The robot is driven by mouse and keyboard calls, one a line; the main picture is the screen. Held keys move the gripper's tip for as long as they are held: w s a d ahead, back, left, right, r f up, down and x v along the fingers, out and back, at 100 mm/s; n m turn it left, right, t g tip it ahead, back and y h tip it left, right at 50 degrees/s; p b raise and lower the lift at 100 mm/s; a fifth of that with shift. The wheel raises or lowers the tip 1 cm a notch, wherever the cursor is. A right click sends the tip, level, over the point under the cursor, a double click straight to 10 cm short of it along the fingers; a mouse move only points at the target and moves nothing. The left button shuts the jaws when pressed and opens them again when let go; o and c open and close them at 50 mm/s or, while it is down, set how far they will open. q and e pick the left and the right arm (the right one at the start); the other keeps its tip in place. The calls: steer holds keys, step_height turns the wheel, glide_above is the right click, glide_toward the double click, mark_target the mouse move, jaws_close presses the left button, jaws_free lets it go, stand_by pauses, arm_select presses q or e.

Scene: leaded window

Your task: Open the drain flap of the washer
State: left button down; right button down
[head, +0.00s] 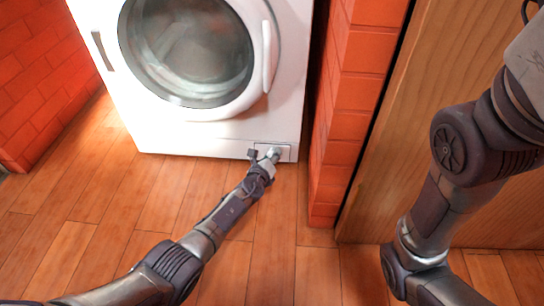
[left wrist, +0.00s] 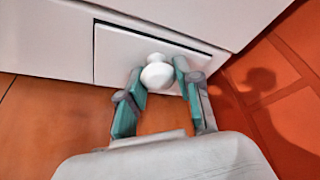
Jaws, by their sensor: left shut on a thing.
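The white washer (head: 215,132) stands against the wall at the top of the head view, its round door shut. Its drain flap (head: 285,153) is a small rectangle low at the front right corner. In the left wrist view the flap (left wrist: 115,57) has a thin dark outline and looks flush or nearly flush with the front. A round white knob (left wrist: 157,75) sticks out from it. My left gripper (head: 264,155) is at the flap, its two fingers (left wrist: 158,72) on either side of the knob, shut on it. My right gripper is out of view.
A red brick pillar (head: 345,120) stands close to the washer's right side, with a wooden panel (head: 450,60) beyond it. Another brick wall (head: 40,80) is at the left. The plank floor (head: 90,210) in front of the washer is clear.

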arm_select(q)
steer(key=shift+s+a+f+t+b, duration=0.1)
steer(key=shift+s+f+t+b, duration=0.35)
steer(key=shift+b, duration=1.4)
steer(key=shift+t, duration=0.55)
steer(key=shift+s+f+m+t, duration=0.3)
steer(key=shift+s+f+t, duration=0.15)
steer(key=shift+t, duration=0.15)
steer(key=shift+s+t+h, duration=0.1)
steer(key=shift+t+h, duration=0.2)
steer(key=shift+h, duration=0.1)
steer(key=c, duration=0.8)
jaws_free()
steer(key=shift+o, duration=0.2)
steer(key=shift+s, duration=0.1)
steer(key=v, duration=1.1)
steer(key=shift+s, duration=0.4)
